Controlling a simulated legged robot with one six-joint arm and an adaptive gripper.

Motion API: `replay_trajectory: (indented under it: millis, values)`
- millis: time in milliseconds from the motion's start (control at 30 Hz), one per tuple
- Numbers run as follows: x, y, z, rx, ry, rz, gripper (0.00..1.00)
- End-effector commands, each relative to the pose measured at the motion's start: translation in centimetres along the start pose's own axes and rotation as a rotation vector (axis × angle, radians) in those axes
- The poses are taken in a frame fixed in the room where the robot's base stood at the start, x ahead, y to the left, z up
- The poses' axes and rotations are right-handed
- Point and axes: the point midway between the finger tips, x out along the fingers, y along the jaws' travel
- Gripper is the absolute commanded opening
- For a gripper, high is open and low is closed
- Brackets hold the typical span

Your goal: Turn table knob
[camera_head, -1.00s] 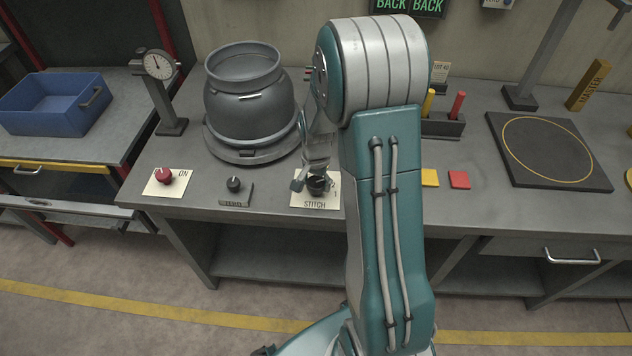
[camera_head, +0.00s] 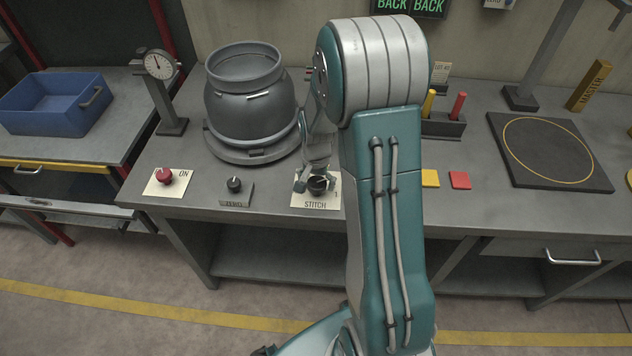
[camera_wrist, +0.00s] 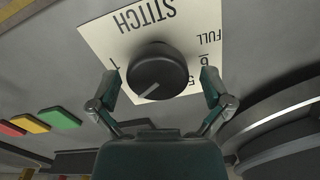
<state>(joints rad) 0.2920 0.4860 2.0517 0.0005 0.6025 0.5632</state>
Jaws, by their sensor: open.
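A black knob (camera_head: 317,184) stands on a pale plate (camera_head: 315,204) marked STITCH at the bench's front edge. My gripper (camera_wrist: 158,78) is open over this knob, one finger each side, with gaps to both. In the wrist view the knob (camera_wrist: 158,68) has a pale pointer line toward the lower left; the plate (camera_wrist: 120,50) shows 1, 5, 6 and FULL. Another black knob (camera_head: 234,184) sits to the left on a grey plate (camera_head: 237,201) whose label is hard to read. A grey pot (camera_head: 250,100) stands on a round turntable (camera_head: 222,150) behind the knobs.
A red knob (camera_head: 164,176) on an ON plate is further left. A dial gauge (camera_head: 159,65) stands left of the pot. Yellow (camera_head: 430,178) and red (camera_head: 460,180) squares lie right of my arm. A dark square board (camera_head: 585,177) is at the right.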

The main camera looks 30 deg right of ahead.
Motion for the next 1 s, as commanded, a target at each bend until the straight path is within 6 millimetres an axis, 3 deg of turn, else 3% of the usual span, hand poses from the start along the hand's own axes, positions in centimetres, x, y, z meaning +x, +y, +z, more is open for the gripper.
replay_trajectory:
  millis: [267,700,1000]
  values:
    - [-0.6,0.0,0.0,0.000,0.001,0.000,1.00]
    - [-9.0,-0.1,-0.1,0.000,0.003,-0.001,1.00]
    - [-11.8,-0.1,-0.1,0.000,0.000,0.001,1.00]
